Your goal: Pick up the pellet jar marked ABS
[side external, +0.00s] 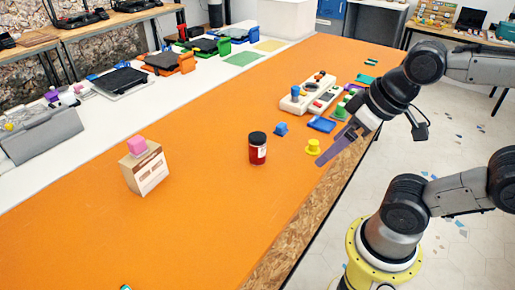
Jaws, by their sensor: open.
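A small jar (257,150) with a black lid and dark red body stands upright on the orange table (205,215). It has a pale label patch, too small to read, so I cannot tell if it says ABS. No other jar is clearly in view. My gripper (322,158) is at the table's right edge, to the right of the jar and apart from it. Its purple-grey fingers point down and left. It is open, and no object shows between the fingers.
A yellow knobbed piece (313,147) stands between jar and gripper. A blue block (281,129), a blue tray (321,124) and a white panel (299,96) lie behind. A cardboard box (146,172) with a pink block (137,145) stands left. The table front is mostly clear.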

